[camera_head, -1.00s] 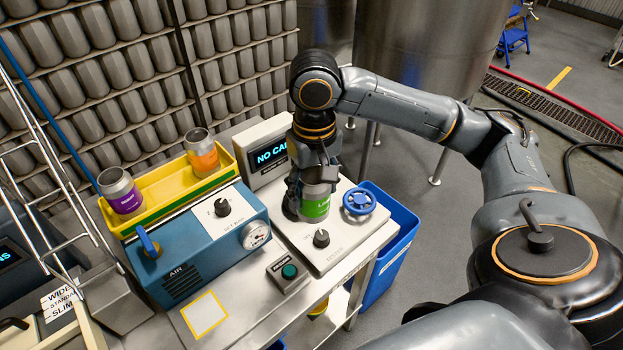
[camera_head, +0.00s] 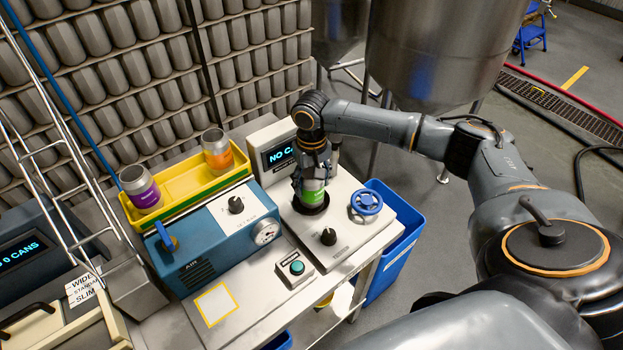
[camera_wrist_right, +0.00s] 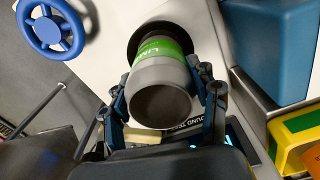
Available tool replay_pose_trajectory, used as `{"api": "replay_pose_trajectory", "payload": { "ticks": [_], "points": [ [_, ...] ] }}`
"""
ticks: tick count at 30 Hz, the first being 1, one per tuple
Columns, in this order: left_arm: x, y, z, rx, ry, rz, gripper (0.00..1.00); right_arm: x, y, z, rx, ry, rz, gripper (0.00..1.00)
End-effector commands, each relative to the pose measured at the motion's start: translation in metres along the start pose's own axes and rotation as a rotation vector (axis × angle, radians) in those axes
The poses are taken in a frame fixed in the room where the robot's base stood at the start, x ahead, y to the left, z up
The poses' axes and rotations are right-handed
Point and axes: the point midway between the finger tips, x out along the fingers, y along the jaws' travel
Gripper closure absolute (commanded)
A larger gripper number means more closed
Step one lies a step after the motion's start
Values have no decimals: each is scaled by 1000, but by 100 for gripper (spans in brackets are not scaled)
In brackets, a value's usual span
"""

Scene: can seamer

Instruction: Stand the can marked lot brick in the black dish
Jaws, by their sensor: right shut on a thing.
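A grey can with a green label reading LIM (camera_head: 313,197) is in my right gripper (camera_head: 311,184), roughly upright at the black dish (camera_head: 311,210) on the tester. In the right wrist view the can (camera_wrist_right: 160,80) sits between both fingers of the right gripper (camera_wrist_right: 163,92), with the black dish (camera_wrist_right: 138,42) behind its label end. I cannot tell whether its base touches the dish. A purple-label can (camera_head: 140,187) and an orange-label can (camera_head: 217,152) stand in the yellow tray. No lot mark is readable. My left gripper is not in view.
The yellow tray (camera_head: 183,184) stands behind the blue air box (camera_head: 222,240). A display (camera_head: 273,155) reads NO CA, partly hidden. The tester has a blue handwheel (camera_head: 366,202) and black knob (camera_head: 328,236). A yellow-outlined square (camera_head: 216,304) is empty. A blue bin (camera_head: 395,245) stands right.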

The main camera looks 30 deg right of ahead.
Motion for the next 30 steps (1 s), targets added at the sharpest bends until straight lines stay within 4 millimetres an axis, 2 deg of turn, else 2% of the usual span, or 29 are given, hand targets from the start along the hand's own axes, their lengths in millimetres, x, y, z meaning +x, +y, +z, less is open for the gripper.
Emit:
{"api": "replay_pose_trajectory", "payload": {
  "ticks": [13,14,16,17,26,30],
  "points": [
    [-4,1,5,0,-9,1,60,8,0,0,0,2,-1,56],
    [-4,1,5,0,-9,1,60,8,0,0,0,3,-1,34],
    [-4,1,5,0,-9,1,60,8,0,0,0,3,-1,20],
    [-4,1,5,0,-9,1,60,8,0,0,0,2,-1,17],
    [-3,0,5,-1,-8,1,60,8,0,0,0,2,-1,17],
    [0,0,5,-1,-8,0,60,0,0,-1,0,4,-2,17]
  ]
}}
